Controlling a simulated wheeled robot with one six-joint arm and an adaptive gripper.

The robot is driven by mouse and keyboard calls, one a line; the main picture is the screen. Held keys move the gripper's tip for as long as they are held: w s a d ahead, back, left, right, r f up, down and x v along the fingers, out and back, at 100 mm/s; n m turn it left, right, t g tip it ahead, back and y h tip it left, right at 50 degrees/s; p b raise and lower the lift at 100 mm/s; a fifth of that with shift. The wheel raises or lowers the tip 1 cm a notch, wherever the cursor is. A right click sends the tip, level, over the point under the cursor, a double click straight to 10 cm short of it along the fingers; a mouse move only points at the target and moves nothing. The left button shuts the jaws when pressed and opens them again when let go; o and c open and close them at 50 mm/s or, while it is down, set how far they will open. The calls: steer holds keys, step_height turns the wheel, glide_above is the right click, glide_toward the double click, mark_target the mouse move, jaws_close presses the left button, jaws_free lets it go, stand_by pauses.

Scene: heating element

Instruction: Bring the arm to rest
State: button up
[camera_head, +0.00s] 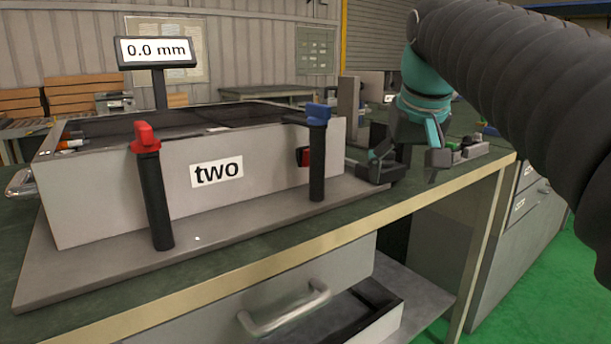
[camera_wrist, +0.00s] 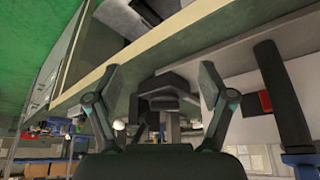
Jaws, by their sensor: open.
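My gripper (camera_head: 408,168) hangs from the teal wrist at the right end of the grey box, above the bench's front edge. In the wrist view my gripper (camera_wrist: 157,80) has its two fingers spread wide, with nothing held between them. A dark clamp-like part (camera_wrist: 170,92) shows behind the gap; I cannot tell how far off it is or whether a finger touches it. The grey box (camera_head: 100,195), labelled "two", stands on a flat base plate (camera_head: 110,268) on the bench.
A red-topped post (camera_head: 155,200) and a blue-topped post (camera_head: 317,165) stand before the box. A display (camera_head: 157,51) reading 0.0 mm rises behind it. Green floor (camera_head: 545,270) is clear at the right.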

steer(key=s+f, duration=0.9)
steer(key=f, duration=0.3)
steer(key=s+f, duration=0.9)
steer(key=f, duration=0.4)
steer(key=shift+f+t+p, duration=0.15)
steer(key=shift+t+p, duration=0.15)
steer(key=shift+p, duration=0.1)
steer(key=shift+s, duration=0.1)
stand_by(0.7)
